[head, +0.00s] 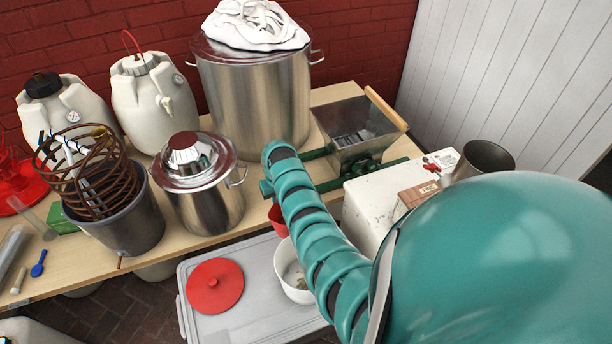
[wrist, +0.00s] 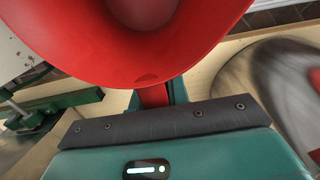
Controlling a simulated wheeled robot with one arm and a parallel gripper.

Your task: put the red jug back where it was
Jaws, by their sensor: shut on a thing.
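The red jug (wrist: 200,55) fills the top of the wrist view, with its wide round rim towards the camera. My gripper (wrist: 156,98) is shut on the jug's red handle, at the near side of the jug. In the head view only a small part of the red jug (head: 276,218) shows beside my teal arm, above the near edge of the wooden table (head: 60,268). My arm hides the gripper and most of the jug there. The jug's base is hidden, so I cannot tell whether it touches anything.
A lidded steel pot (head: 205,200) stands left of my arm, with a grain mill (head: 358,130) behind and right. A white box (head: 368,212) is to the right. Below the table edge, a grey crate lid (head: 245,262) bears a red lid (head: 214,286) and a white bowl (head: 293,287).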

